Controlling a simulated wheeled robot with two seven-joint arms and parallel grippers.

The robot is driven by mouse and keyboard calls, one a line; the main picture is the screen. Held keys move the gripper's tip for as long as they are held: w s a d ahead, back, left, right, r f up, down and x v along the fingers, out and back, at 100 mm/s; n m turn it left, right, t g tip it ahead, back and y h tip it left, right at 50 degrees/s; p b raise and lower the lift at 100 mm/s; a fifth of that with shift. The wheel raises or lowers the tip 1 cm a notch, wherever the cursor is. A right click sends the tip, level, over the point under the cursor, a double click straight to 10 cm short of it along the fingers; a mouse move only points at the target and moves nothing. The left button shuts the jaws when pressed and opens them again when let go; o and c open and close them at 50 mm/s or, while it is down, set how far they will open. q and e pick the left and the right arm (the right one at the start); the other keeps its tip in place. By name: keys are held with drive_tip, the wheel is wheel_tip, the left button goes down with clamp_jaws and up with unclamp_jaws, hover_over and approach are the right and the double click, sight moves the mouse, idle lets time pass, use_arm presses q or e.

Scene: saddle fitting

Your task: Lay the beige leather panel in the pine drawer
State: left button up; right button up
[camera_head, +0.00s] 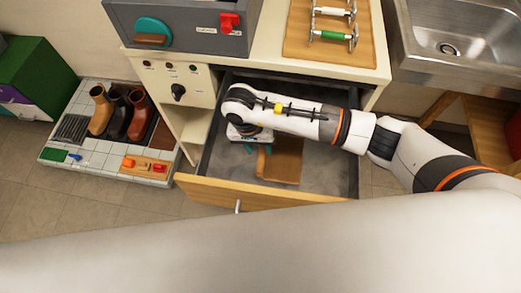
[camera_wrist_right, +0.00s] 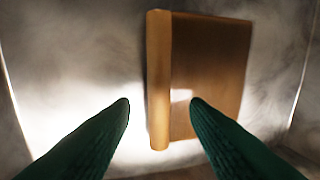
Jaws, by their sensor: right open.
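The open pine drawer (camera_head: 300,198) has a wooden front and a grey inside. A tan-brown leather panel (camera_head: 281,165) lies in the drawer, partly covered by my right arm. In the right wrist view the panel (camera_wrist_right: 212,75) has a thick, rounded left edge and lies on the drawer floor. My right gripper (camera_head: 259,151) is down in the drawer at the panel's left side. Its green fingers (camera_wrist_right: 160,105) are apart with nothing held between them. The fingertips show on both sides of the panel's rounded edge; I cannot tell whether they touch it. My left gripper is not shown.
A grey box (camera_head: 185,28) with a red switch and a wooden board (camera_head: 330,55) with rollers stand on the counter. A sink (camera_head: 452,40) is at right. A tiled platform (camera_head: 100,160) with boots is at left. A pale arm link crosses the bottom.

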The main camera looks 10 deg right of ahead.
wheel_tip(320, 180, up, 9)
drive_tip(key=a, duration=0.1)
drive_tip(key=shift+w+a+f+b, duration=0.2)
drive_tip(key=shift+w+a+b, duration=0.05)
drive_tip(key=shift+a+b, duration=0.1)
idle(0.3)
